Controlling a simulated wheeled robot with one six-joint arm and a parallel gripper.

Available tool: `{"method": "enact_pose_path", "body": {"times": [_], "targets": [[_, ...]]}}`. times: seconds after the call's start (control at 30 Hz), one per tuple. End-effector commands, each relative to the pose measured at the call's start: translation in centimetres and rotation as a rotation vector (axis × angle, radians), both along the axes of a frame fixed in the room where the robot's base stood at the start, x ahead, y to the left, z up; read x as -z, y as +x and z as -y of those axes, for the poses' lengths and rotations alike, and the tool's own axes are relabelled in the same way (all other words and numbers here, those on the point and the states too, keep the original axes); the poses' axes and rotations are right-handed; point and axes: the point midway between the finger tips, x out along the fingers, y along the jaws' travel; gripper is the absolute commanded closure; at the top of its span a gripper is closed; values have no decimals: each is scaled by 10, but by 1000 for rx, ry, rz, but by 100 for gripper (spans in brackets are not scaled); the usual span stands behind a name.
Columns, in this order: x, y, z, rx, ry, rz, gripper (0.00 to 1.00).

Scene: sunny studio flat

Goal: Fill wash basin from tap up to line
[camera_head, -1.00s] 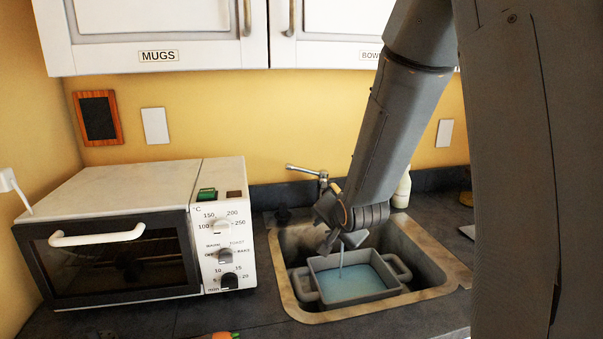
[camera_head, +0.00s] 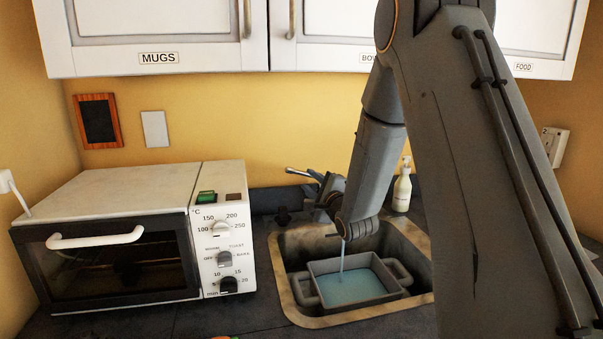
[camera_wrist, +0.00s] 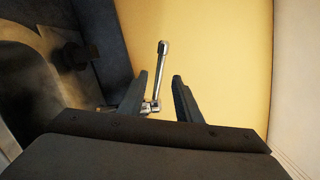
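The grey wash basin (camera_head: 392,297) with two handles sits in the sink (camera_head: 422,243), holding blue-tinted water. A thin stream falls into it from the tap, whose spout is hidden behind my arm. No fill line can be made out from here. The tap lever (camera_head: 300,172) points left in the head view; it also shows in the wrist view (camera_wrist: 160,75), between and beyond my fingers. My gripper (camera_wrist: 163,90) is open and empty at the tap; in the head view its fingers (camera_head: 318,187) are partly hidden by my wrist.
A white toaster oven (camera_head: 125,230) stands left of the sink. A white soap bottle (camera_head: 402,190) stands behind the sink at the right. Cupboards labelled MUGS (camera_head: 158,57) and FOOD (camera_head: 523,67) hang above.

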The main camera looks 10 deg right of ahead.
Motion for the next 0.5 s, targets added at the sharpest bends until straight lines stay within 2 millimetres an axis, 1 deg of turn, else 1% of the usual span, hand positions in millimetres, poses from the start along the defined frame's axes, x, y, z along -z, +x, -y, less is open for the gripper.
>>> {"method": "enact_pose_path", "body": {"times": [0.03, 0.2, 0.4, 0.5], "targets": [[-1, 10, -2, -1, 0, 0, 69], [-1, 43, -7, 1, 0, 0, 69], [-1, 70, -10, 1, -1, 0, 69], [0, 77, -11, 1, -1, -1, 69]]}}
